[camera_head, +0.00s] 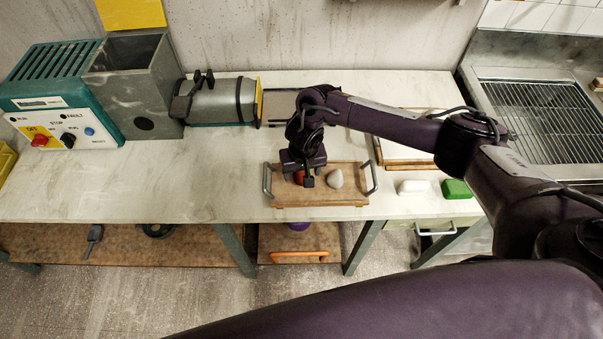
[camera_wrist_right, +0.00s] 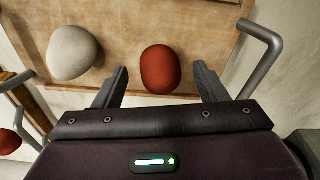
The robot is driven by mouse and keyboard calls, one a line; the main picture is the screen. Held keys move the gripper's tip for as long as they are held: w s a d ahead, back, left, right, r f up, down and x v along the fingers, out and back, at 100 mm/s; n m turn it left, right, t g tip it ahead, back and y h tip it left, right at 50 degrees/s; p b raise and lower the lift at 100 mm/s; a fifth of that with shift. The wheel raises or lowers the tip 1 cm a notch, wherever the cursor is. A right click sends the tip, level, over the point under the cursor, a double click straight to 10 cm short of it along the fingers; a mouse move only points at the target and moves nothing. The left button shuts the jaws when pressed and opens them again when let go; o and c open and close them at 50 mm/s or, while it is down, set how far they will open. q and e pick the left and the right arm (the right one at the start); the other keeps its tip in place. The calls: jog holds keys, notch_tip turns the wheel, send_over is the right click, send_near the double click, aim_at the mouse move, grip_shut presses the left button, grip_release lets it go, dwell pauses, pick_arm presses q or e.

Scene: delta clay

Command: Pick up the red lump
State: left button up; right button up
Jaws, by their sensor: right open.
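The red lump (camera_wrist_right: 160,69) lies on a wooden tray (camera_wrist_right: 190,22) with metal handles. In the head view the lump (camera_head: 299,177) is partly hidden by my right gripper (camera_head: 308,181), which is over the tray (camera_head: 330,199). In the right wrist view my right gripper (camera_wrist_right: 160,88) is open, with a finger on either side of the lump's near end and gaps on both sides. A pale grey lump (camera_wrist_right: 75,53) sits beside the red one on the tray; it also shows in the head view (camera_head: 335,178). My left gripper is not in view.
A machine with a control panel (camera_head: 60,118) stands at the left of the bench. A white block (camera_head: 413,187) and a green block (camera_head: 456,189) lie right of the tray. A sink with a wire rack (camera_head: 530,120) is at the right. The left bench front is clear.

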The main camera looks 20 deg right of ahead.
jog(key=shift+w+f, duration=0.1)
jog(key=shift+f, duration=0.6)
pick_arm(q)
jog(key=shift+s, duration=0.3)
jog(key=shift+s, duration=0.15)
pick_arm(e)
jog(key=c, duration=1.2)
jog(key=shift+o, duration=0.2)
